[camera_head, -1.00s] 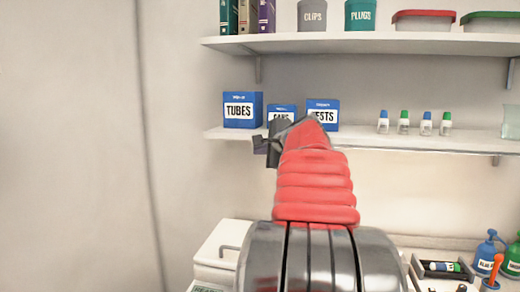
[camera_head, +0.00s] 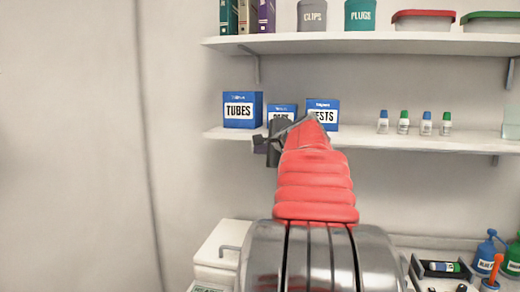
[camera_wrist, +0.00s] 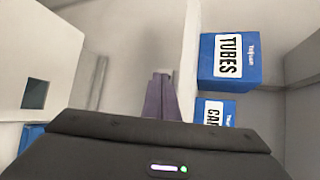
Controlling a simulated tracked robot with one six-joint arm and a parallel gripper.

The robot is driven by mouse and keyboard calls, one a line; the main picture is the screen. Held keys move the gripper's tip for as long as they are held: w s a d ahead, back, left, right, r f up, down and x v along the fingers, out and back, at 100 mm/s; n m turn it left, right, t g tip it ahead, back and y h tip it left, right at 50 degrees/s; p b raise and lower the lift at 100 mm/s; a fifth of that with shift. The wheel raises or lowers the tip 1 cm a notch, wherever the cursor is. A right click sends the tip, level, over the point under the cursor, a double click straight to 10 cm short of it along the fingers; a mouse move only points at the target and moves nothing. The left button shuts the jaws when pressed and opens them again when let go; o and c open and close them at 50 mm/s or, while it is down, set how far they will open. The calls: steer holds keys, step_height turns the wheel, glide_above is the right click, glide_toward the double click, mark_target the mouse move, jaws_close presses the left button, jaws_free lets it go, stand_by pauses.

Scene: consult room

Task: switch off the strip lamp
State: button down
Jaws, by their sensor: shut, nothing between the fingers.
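The strip lamp itself does not show as a clear shape in either view. The wall under the lower shelf (camera_head: 400,143) is a dull grey, with no warm glow on it. My gripper (camera_head: 264,145) is at the left end of that shelf, in front of its front edge, partly hidden by my red arm. In the wrist view my gripper's fingers (camera_wrist: 160,78) are together and empty, with their tips close beside the shelf (camera_wrist: 190,50). I cannot tell whether they touch anything. No switch can be made out clearly at the tips.
On the lower shelf stand a TUBES box (camera_head: 242,110), a smaller box (camera_head: 282,112), a TESTS box (camera_head: 325,113) and several small bottles (camera_head: 404,122). The upper shelf (camera_head: 370,43) holds binders, tins and lidded tubs. A counter below carries a tray (camera_head: 440,268) and blue bottles (camera_head: 486,250).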

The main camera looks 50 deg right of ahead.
steer(key=shift+s+a, duration=0.25)
steer(key=shift+a, duration=0.35)
steer(key=a, duration=0.1)
steer(key=s+a, duration=0.1)
steer(key=a, duration=0.1)
steer(key=s+a, duration=0.1)
steer(key=shift+a+f, duration=0.25)
steer(key=shift+f, duration=0.15)
steer(key=shift+a, duration=0.1)
stand_by(0.6)
